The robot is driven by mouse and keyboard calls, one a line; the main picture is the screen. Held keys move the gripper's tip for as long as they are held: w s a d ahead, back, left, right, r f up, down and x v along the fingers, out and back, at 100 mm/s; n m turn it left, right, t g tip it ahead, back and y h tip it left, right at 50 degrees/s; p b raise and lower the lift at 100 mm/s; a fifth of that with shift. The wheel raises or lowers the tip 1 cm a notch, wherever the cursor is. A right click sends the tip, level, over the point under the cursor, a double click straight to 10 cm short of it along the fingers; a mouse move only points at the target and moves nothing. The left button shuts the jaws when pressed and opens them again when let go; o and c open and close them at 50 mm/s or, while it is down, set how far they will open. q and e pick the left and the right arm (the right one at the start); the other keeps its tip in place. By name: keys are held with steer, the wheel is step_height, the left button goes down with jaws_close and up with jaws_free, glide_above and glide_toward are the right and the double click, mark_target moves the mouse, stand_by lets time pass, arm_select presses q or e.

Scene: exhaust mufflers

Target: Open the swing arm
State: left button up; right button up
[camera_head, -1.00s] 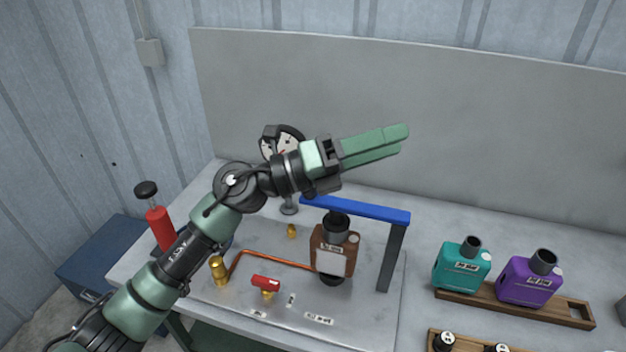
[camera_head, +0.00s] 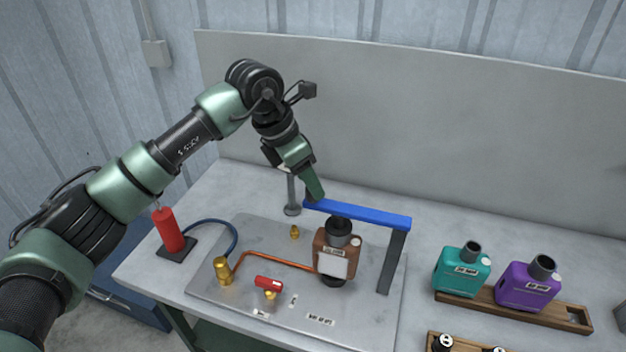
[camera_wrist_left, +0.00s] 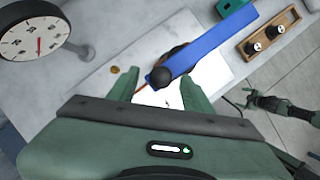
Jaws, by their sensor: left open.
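The swing arm is a blue bar (camera_head: 360,214) on a dark upright post (camera_head: 392,262) at its right end. It spans above a brown muffler (camera_head: 335,254). In the left wrist view the blue bar (camera_wrist_left: 213,47) runs to the upper right from a round black knob (camera_wrist_left: 160,78) at its near end. My left gripper (camera_head: 315,196) points down at the bar's left end. Its fingers are open, one on each side of the knob in the left wrist view; contact cannot be told. My right gripper (camera_wrist_left: 268,103) shows small at the right of that view, its jaws unclear.
A dial gauge (camera_wrist_left: 33,38) stands beside my left gripper. A red pump (camera_head: 168,229) is at the table's left. A copper pipe (camera_head: 275,260) and red-handled valve (camera_head: 269,284) lie on the plate. Teal (camera_head: 461,270) and purple (camera_head: 527,283) mufflers sit in a wooden rack at right.

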arm_select(q)
steer(key=shift+p+x, duration=0.35)
steer(key=shift+x, duration=1)
jaws_close()
steer(key=shift+r, duration=0.1)
stand_by(0.3)
